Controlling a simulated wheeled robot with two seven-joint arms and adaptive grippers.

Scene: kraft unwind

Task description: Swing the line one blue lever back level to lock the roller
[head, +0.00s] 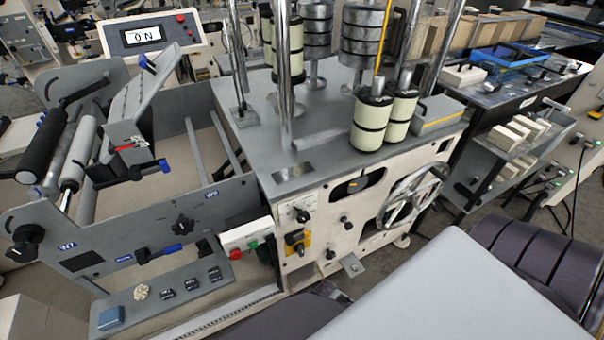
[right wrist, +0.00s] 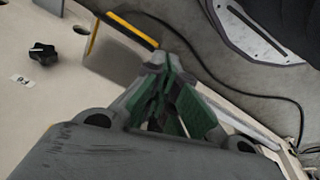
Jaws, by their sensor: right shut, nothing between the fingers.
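Several blue-tipped levers show on the roller machine in the head view. One blue lever (head: 158,252) sits low on the grey side panel (head: 100,232), about level. A second has a blue tip (head: 163,165) on a dark arm beside the rollers, and another blue handle (head: 146,63) sits higher at the top of the tilted plate. I cannot tell which is the line one lever. A black roller (head: 42,146) and a pale roller (head: 78,150) lie at the left. My right gripper (right wrist: 168,80), with green finger pads, is shut and empty in the right wrist view. My left gripper is not in view.
A cream cabinet with a spoked handwheel (head: 413,195) stands in the middle. Cream reels (head: 370,120) stand on its top. A button box (head: 245,242) is fixed near its lower left. In the right wrist view, a black knob (right wrist: 42,52) and a cable (right wrist: 240,82) lie near my gripper.

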